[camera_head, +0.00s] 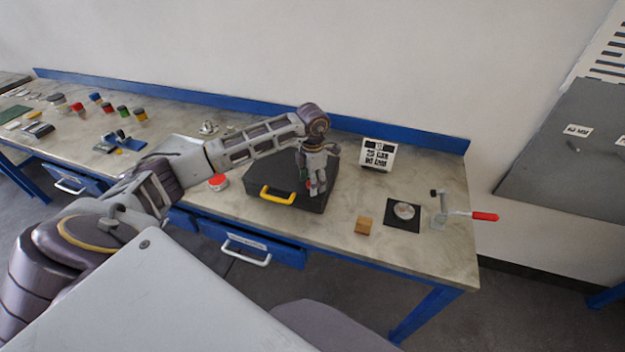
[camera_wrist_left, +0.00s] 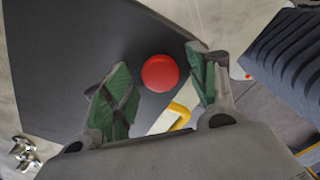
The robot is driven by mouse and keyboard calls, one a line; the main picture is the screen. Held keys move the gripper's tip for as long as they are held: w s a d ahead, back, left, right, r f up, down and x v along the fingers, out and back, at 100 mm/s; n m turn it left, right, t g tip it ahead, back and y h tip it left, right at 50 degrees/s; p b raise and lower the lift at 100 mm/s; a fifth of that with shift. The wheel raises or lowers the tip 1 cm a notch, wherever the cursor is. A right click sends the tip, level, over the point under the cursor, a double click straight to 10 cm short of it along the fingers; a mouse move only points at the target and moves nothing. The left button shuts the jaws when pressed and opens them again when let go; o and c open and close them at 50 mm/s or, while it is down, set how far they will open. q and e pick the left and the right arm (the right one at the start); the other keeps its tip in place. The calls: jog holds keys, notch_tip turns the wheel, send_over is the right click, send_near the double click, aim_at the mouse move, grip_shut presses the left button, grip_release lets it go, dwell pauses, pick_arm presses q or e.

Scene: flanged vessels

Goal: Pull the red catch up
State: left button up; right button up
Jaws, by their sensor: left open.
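The red catch (camera_wrist_left: 160,73) shows in the left wrist view as a round red disc against the dark case (camera_wrist_left: 75,50). In the head view the dark case (camera_head: 237,183) lies flat on the bench with a yellow handle (camera_head: 277,195) at its front; a little red shows at my fingertips. My left gripper (camera_head: 316,186) points down over the right part of the case. In the wrist view its green-padded fingers (camera_wrist_left: 160,88) are open, apart on both sides of the disc. I cannot tell whether they touch it. My right gripper is not in view.
A red-topped round container (camera_head: 218,182) stands left of the case. A printed white block (camera_head: 378,154) stands behind right. A wooden block (camera_head: 363,225), a black mat (camera_head: 392,219) with a round piece, and a red-handled crank (camera_head: 470,215) are to the right. Several small parts lie far left.

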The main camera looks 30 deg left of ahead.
pick_arm(q)
grip_shut()
jog(key=shift+w+r, duration=0.1)
jog(key=shift+r, duration=0.75)
grip_release()
notch_tip(320, 180, up, 12)
dwell(1.0)
dwell(0.5)
